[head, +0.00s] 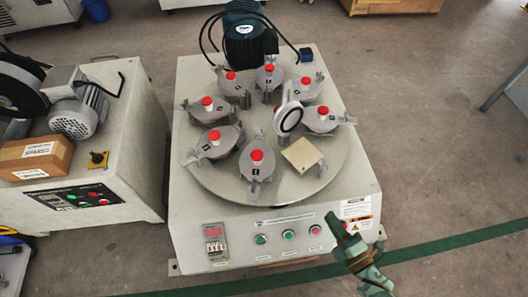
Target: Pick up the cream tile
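The cream tile (302,154) is a small square plate lying on the round grey turntable (215,183) of the testing machine, at its front right. It sits between two red-topped grey holders, and its face is uncovered. My green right gripper (341,226) reaches in from the bottom right, in front of the machine's front right corner. It is below and to the right of the tile in the picture and clear of it. The gap between its fingers cannot be made out, and I see nothing held. My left gripper is not in view.
Several grey holders with red knobs (256,155) ring the turntable. A round white-rimmed part (288,117) stands upright near its middle. A dark motor (244,38) is behind. Another machine (130,180) with a cardboard box (36,158) stands left. Floor at right is mostly clear.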

